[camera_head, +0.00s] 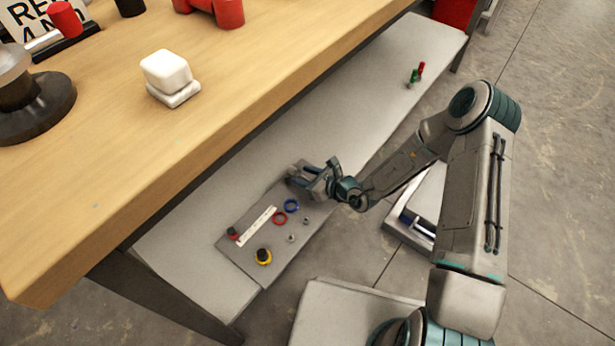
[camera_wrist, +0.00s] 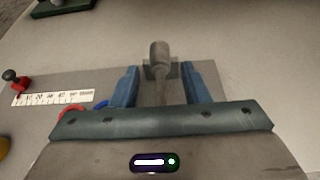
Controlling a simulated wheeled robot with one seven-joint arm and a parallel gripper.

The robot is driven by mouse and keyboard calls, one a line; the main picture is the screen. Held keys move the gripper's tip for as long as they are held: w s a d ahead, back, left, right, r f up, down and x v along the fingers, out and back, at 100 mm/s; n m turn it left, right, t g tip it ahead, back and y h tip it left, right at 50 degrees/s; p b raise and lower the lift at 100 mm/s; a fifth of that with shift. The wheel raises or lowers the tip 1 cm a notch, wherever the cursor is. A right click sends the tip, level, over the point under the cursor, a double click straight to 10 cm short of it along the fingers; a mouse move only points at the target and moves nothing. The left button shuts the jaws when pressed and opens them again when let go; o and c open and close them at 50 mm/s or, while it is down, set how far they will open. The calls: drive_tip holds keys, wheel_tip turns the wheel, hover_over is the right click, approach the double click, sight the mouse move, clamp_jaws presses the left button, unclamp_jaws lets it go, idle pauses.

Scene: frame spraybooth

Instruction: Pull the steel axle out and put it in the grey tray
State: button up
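The steel axle (camera_wrist: 160,56), a grey shaft with a thicker round end, shows in the wrist view in front of a small dark block. My gripper (camera_wrist: 163,80) is open, with one blue finger on each side of the axle and a visible gap on both sides. In the head view my gripper (camera_head: 308,177) is low over the far end of the grey board on the lower shelf. The axle cannot be made out there. I cannot pick out a grey tray for certain in either view.
The grey board (camera_head: 238,250) carries a white ruler strip (camera_head: 257,226), red ring (camera_head: 280,218), blue ring (camera_head: 291,205), red knob (camera_head: 233,233) and yellow-black knob (camera_head: 264,256). The wooden bench top (camera_head: 120,160) overhangs the shelf. The shelf is clear towards small green and red pieces (camera_head: 415,76).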

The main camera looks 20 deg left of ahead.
clamp_jaws()
drive_tip(key=c, duration=0.6)
unclamp_jaws()
drive_tip(key=shift+c, duration=0.2)
clamp_jaws()
drive_tip(key=shift+s+d, duration=0.25)
drive_tip(key=shift+d, duration=0.3)
drive_tip(key=shift+s+d+p, duration=0.3)
drive_tip(key=shift+s+d, duration=0.05)
drive_tip(key=shift+d, duration=0.5)
drive_tip(key=shift+s+d+p, duration=0.25)
drive_tip(key=shift+s+d, duration=0.1)
drive_tip(key=shift+d, duration=0.5)
drive_tip(key=shift+s+d+p, duration=0.3)
drive_tip(key=shift+s+d, duration=0.05)
drive_tip(key=shift+d, duration=0.5)
